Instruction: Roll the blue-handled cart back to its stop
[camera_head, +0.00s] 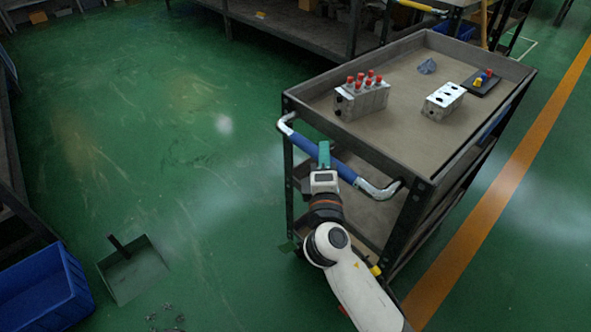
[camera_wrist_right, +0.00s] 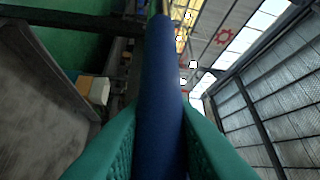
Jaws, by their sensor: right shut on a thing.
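The cart (camera_head: 360,135) is a dark grey metal trolley with a raised-rim top and lower shelves, standing right of centre in the head view. Its push handle (camera_head: 347,171) is a bar with a blue grip and white bent ends on the near left side. My right gripper (camera_head: 324,156) is shut on the blue grip near its middle. In the right wrist view the blue handle (camera_wrist_right: 159,100) runs between the two green fingers. The cart's stop cannot be made out. My left gripper is not in view.
On the cart top stand a valve block with red caps (camera_head: 361,97), a white block (camera_head: 443,101) and a dark plate with coloured knobs (camera_head: 482,82). A dustpan (camera_head: 133,272) and a blue crate (camera_head: 45,290) lie at lower left.

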